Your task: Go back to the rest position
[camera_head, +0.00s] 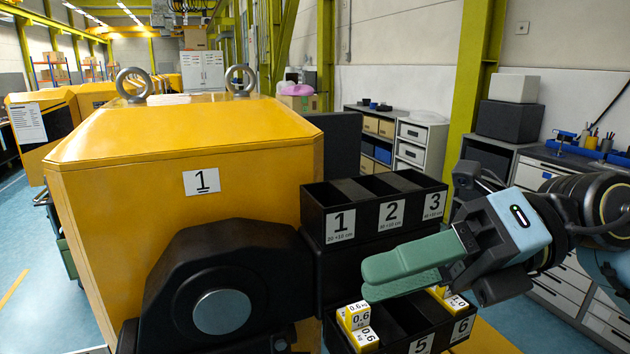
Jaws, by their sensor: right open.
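My right gripper (369,283) comes in from the right with its green fingers pointing left. It is open, and I see nothing between the fingers. It hangs over the lower black bin row (398,329), below and in front of the upper bins. Yellow-and-white blocks marked 0.6 (358,322) stand in the lower row's left compartment. Other yellow-and-white blocks (447,298) sit in compartment 6, partly hidden behind the gripper. My left gripper is out of view.
The upper black bin row (340,225), labelled 1, 2 and 3, stands close behind the right gripper. A large yellow housing (130,200) with two lifting rings and a black gate mechanism (222,275) fill the left and middle. A workbench (590,275) stands at right.

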